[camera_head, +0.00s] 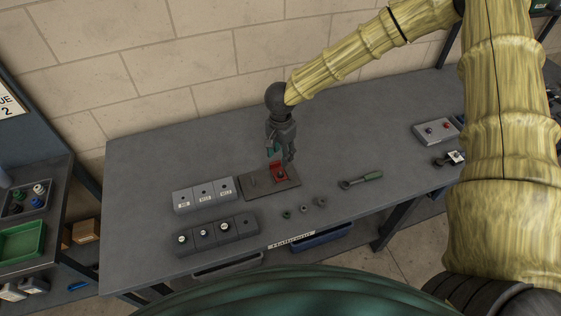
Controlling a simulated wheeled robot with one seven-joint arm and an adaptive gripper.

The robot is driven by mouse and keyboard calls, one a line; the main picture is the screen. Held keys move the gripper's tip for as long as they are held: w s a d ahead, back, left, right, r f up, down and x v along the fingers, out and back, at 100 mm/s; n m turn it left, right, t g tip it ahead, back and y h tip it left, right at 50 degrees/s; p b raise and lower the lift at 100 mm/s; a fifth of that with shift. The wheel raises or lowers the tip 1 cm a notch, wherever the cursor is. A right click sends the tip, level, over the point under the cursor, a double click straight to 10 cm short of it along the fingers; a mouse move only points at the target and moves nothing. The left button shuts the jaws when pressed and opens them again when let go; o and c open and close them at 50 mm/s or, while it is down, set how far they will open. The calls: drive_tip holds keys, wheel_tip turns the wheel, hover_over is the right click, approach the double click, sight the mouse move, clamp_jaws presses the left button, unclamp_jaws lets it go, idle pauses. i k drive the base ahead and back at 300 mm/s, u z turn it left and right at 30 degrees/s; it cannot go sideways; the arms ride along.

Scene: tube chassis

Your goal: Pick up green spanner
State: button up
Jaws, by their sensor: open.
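The green spanner (361,180) lies flat on the grey workbench (340,147), right of the middle. Its green handle points right and its dark metal head points left. My gripper (281,158) is open and points down, to the left of the spanner and apart from it. It is above or beside a small red part (280,172) on a dark plate (262,189). I cannot tell whether the fingers touch the red part.
Several small nuts (304,208) lie in front of the spanner. Grey boxes (203,195) and a box with round knobs (217,234) stand to the left. The bench behind the spanner is clear, up to the wall.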

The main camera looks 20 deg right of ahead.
sight(378, 174)
drive_tip(key=z, duration=1.35)
